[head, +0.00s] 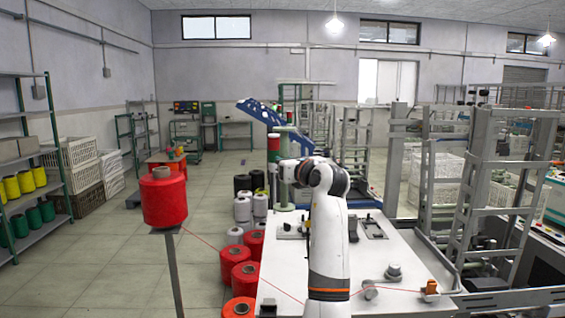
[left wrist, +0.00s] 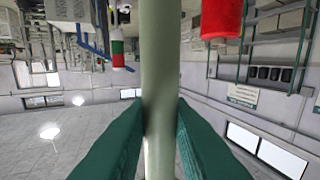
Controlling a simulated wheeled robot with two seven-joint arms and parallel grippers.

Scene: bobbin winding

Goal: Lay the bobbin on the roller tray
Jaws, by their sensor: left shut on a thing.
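My left arm rises from the table's front, and my left gripper (head: 284,170) is at the left end of the bent arm. In the left wrist view the two green fingers (left wrist: 160,130) are shut around a pale green rod (left wrist: 160,60); the rod also shows upright in the head view (head: 283,190). I cannot tell whether this rod is the bobbin. A large red bobbin (head: 165,200) stands on a post at left. Dark low fixtures (head: 291,231) (head: 371,228) lie on the white table (head: 400,255); I cannot make out which is the roller tray. My right gripper is not in view.
Red spools (head: 234,263) and pale cones (head: 243,209) crowd the floor left of the table. A red thread runs from the red bobbin to an orange piece (head: 431,287) on the table. Metal racks (head: 490,190) stand at right.

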